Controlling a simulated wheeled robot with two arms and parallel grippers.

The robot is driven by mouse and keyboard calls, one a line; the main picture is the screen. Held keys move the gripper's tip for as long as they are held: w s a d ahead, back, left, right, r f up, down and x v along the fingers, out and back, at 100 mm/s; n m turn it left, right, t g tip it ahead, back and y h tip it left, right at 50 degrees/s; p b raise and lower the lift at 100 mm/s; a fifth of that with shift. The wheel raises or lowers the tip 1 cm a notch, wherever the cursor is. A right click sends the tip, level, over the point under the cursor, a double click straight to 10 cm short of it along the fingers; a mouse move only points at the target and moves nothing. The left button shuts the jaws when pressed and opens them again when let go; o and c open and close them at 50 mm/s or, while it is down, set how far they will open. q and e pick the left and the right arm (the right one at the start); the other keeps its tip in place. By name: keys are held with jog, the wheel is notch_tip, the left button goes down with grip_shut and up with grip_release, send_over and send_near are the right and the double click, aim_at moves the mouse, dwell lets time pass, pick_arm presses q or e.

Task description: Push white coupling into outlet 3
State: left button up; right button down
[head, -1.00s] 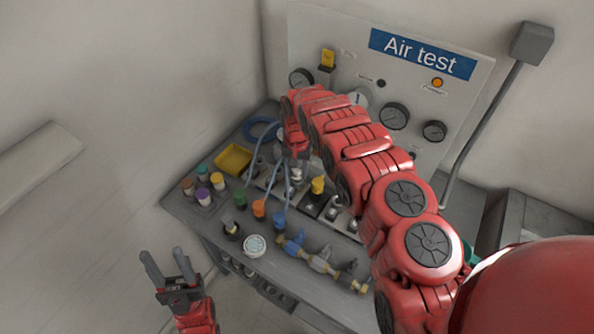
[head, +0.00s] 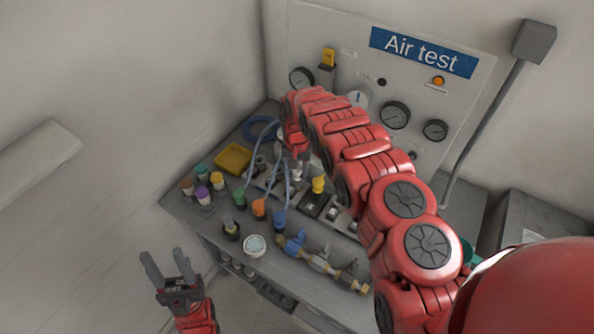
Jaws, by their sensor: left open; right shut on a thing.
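My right gripper (head: 297,158) is at the back of the bench, pointing down over a row of outlets, and shut. A small whitish piece (head: 298,171), which looks like the white coupling, shows just under its fingers. My own arm hides part of this spot, and I cannot tell whether the coupling is inside an outlet. The outlet numbers are too small to read. My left gripper (head: 164,256) is open and empty, off the front left of the bench.
Blue hoses run to green (head: 240,197), orange (head: 259,207) and blue (head: 279,219) couplings. A yellow tray (head: 233,159), several capped jars (head: 202,194), a round gauge (head: 255,245) and a brass valve assembly (head: 320,262) sit on the bench. The Air test panel (head: 345,45) stands behind.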

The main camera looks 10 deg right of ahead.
jog(key=shift+f, duration=0.25)
jog(key=shift+c, duration=1.8)
grip_release()
jog(key=shift+w+r+b, duration=0.15)
jog(key=shift+r+b, duration=0.2)
jog(key=shift+r, duration=0.3)
notch_tip(320, 180, up, 4)
jog(key=shift+f+b, duration=0.15)
jog(key=shift+b, duration=0.6)
notch_tip(320, 180, up, 4)
jog(key=shift+r+p, duration=0.2)
jog(key=shift+p, duration=0.4)
notch_tip(320, 180, up, 8)
jog(key=p, duration=0.7)
